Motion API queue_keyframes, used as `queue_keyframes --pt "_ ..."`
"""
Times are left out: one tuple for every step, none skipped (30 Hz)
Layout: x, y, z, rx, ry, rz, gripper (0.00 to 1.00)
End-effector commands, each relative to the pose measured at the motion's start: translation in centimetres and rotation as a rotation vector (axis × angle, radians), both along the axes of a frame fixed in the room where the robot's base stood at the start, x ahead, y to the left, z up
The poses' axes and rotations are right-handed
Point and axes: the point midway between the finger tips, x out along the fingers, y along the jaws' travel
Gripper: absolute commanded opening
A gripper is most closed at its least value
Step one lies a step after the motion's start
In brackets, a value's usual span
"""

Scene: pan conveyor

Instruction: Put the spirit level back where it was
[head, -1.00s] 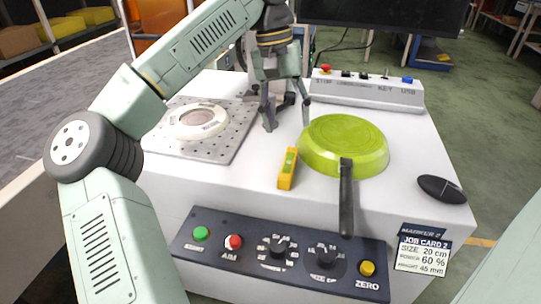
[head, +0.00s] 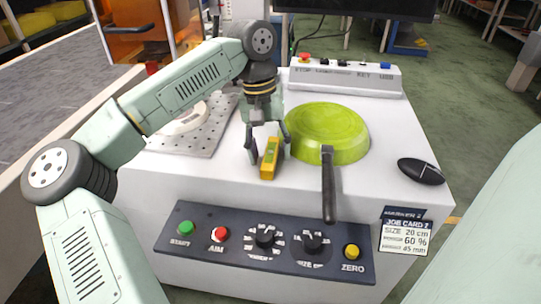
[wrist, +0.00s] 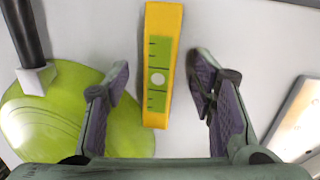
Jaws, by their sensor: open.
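The spirit level (head: 269,160) is a short yellow bar with a green panel. It lies on the white machine top (head: 215,178), left of the green pan. My gripper (head: 268,153) is over it, fingers pointing down on either side. In the wrist view the level (wrist: 162,65) runs lengthwise between the two open fingers (wrist: 158,85), with a gap on both sides. The fingers look apart from it; their exact height above the top is hard to tell.
A perforated plate (head: 205,140) with a white ring is on the left. The control panel (head: 262,243) is at the front.

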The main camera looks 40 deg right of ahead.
Motion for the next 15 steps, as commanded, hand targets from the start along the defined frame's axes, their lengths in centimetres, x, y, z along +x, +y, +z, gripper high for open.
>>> queue_keyframes --pt "0.0 0.0 -0.02 0.0 0.0 0.0 0.51" --pt "0.0 -0.01 -0.02 -0.001 -0.001 0.0 0.51" --pt "0.01 0.0 -0.01 -0.001 -0.001 0.001 0.51" --pt "0.01 -0.01 -0.01 -0.001 -0.001 0.001 0.51" --pt "0.01 -0.01 0.0 -0.001 -0.001 0.001 0.51" --pt "0.01 -0.01 0.0 -0.001 -0.001 0.001 0.48" --pt "0.01 -0.01 0.0 -0.001 -0.001 0.001 0.46" --pt "0.02 -0.01 0.01 -0.001 -0.001 0.001 0.44" --pt "0.02 -0.01 0.01 -0.001 -0.001 0.001 0.41" --pt "0.02 -0.01 0.02 -0.001 -0.001 0.001 0.39" --pt "0.02 -0.01 0.02 -0.001 -0.001 0.001 0.37" --pt "0.02 -0.01 0.02 -0.001 -0.001 0.001 0.35" --pt "0.02 -0.01 0.02 -0.001 -0.001 0.001 0.33" --pt "0.02 -0.01 0.03 -0.001 -0.001 0.001 0.31" --pt "0.02 -0.01 0.03 -0.001 -0.001 0.001 0.28"
